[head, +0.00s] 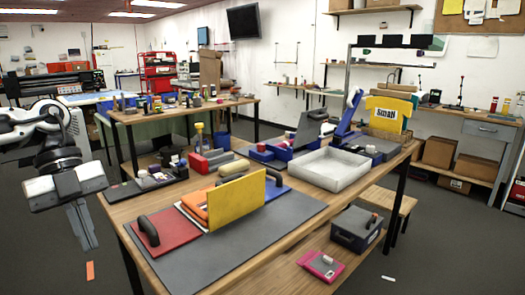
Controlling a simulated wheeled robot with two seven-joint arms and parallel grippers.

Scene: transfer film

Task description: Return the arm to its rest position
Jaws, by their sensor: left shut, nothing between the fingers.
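My left arm (45,130) comes in from the left edge. My left gripper (88,244) points down with its fingers together and nothing between them. It hangs over the floor, left of the table and apart from it. My right arm and right gripper are not in the picture.
The wooden table (285,268) bears a grey mat (265,235), a red board with a black handle (165,232), a yellow board (236,203) and a white tray (325,170). An orange strip (90,271) lies on the floor. Floor around the gripper is mostly clear.

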